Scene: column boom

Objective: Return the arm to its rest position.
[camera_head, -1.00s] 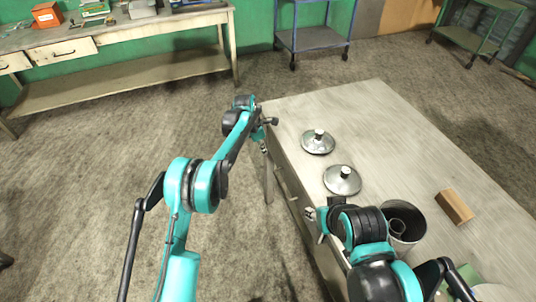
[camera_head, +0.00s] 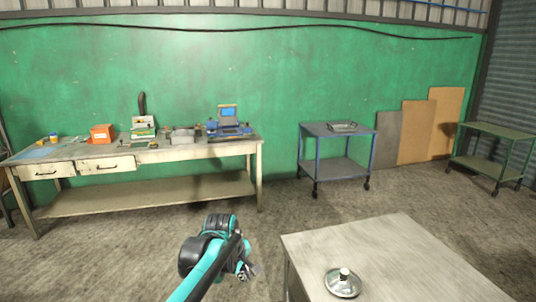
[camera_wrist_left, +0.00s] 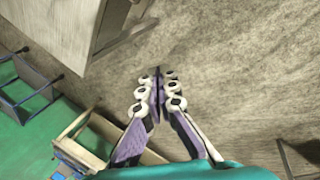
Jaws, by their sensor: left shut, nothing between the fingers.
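My left arm reaches in from the bottom of the head view. Its left gripper (camera_head: 250,271) is small there, over the floor just left of the grey worktable (camera_head: 385,250). In the left wrist view the fingers of the left gripper (camera_wrist_left: 155,78) come together at their tips with nothing between them. Floor lies below them, and they appear apart from the table (camera_wrist_left: 82,25) at the upper left. My right arm and gripper are not in view.
A metal lid (camera_head: 342,286) lies on the worktable near the lower edge. A long workbench (camera_head: 150,194) with tools stands at the back left. A blue trolley (camera_head: 340,168) and a green trolley (camera_head: 488,165) stand farther right. Floor between them is open.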

